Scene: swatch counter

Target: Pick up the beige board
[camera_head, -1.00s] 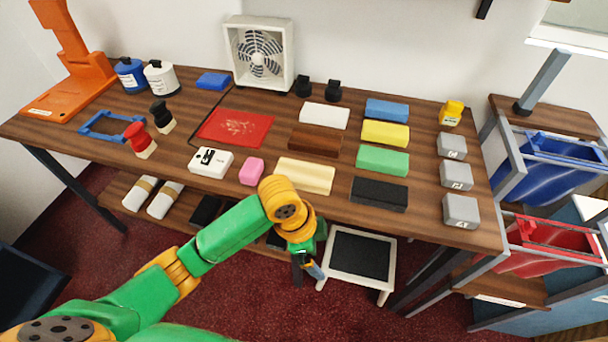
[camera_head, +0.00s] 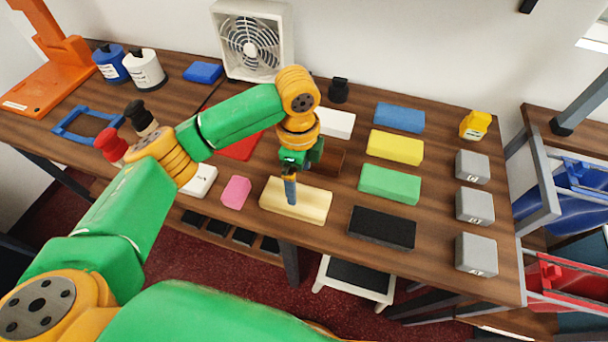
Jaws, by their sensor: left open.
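The beige board (camera_head: 311,206) lies flat on the wooden table, near its front edge, between a pink block and a black block. My left gripper (camera_head: 291,199) points down over the board, with its fingertips at or just above the board's left-middle part. The jaws are open, and one finger hides part of the board. I cannot tell whether the fingertips touch it. My right gripper is not in view.
The pink block (camera_head: 236,192) is close on the left and the black block (camera_head: 382,228) on the right. The brown board (camera_head: 330,160) lies just behind, partly hidden by my arm. Green (camera_head: 390,184) and yellow (camera_head: 396,147) blocks stand further right.

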